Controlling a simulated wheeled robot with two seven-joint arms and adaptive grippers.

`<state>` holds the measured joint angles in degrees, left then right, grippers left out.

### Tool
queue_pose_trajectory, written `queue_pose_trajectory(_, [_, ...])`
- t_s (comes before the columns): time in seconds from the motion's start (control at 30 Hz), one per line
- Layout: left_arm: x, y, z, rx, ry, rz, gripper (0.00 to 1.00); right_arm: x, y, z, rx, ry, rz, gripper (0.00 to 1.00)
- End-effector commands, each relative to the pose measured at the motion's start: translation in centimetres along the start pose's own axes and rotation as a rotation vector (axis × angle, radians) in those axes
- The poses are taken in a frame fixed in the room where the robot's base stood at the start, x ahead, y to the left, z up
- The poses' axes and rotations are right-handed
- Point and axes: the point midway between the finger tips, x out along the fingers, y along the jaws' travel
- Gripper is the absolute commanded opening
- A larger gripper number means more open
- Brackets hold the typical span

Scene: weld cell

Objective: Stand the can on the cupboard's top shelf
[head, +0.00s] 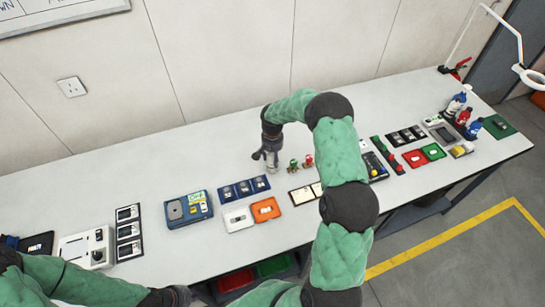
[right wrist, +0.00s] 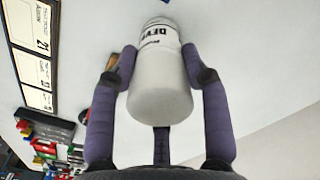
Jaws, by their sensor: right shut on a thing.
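The can is white with dark lettering, and it shows large between the two fingers in the right wrist view (right wrist: 160,85). My right gripper (head: 267,155) is shut on the can, one finger on each side of it, above the workbench near its back edge. In the head view the can is small and partly covered by the gripper. My left gripper (head: 178,296) is low at the bottom edge of the head view, and its fingers cannot be made out. No cupboard or top shelf can be made out in either view.
The long white workbench (head: 150,165) carries blue, orange, red and green trays and devices. Small red and green items (head: 307,161) stand right of my right gripper. Bottles (head: 456,103) and a lamp (head: 522,72) are at the far right. The wall is close behind.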

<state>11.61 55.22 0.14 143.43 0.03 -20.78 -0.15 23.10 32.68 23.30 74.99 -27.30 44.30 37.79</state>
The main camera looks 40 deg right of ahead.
Motion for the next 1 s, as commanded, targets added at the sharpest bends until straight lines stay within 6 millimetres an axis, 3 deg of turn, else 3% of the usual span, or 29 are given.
queue_pose_trajectory(0.17, [0.4,-0.1,0.0,0.000,0.000,0.000,0.00,0.4,0.0,0.0,0.000,0.000,0.000,0.02])
queue_pose_trajectory(0.2, [0.3,-0.1,0.0,0.000,0.000,0.000,0.00,0.3,0.0,0.0,0.000,-0.001,0.000,0.59])
queue_pose_trajectory(0.27, [0.3,-0.1,0.0,0.000,0.000,0.000,0.00,0.3,0.0,0.0,0.000,-0.001,0.000,0.71])
queue_pose_trajectory(0.7, [-0.2,0.1,0.0,0.000,0.000,0.000,0.00,-0.2,0.0,0.0,0.000,-0.001,0.000,0.71])
queue_pose_trajectory(1.0, [-0.1,0.0,0.0,0.000,0.000,0.000,0.00,-5.5,0.0,-0.1,0.000,0.004,-0.002,0.71])
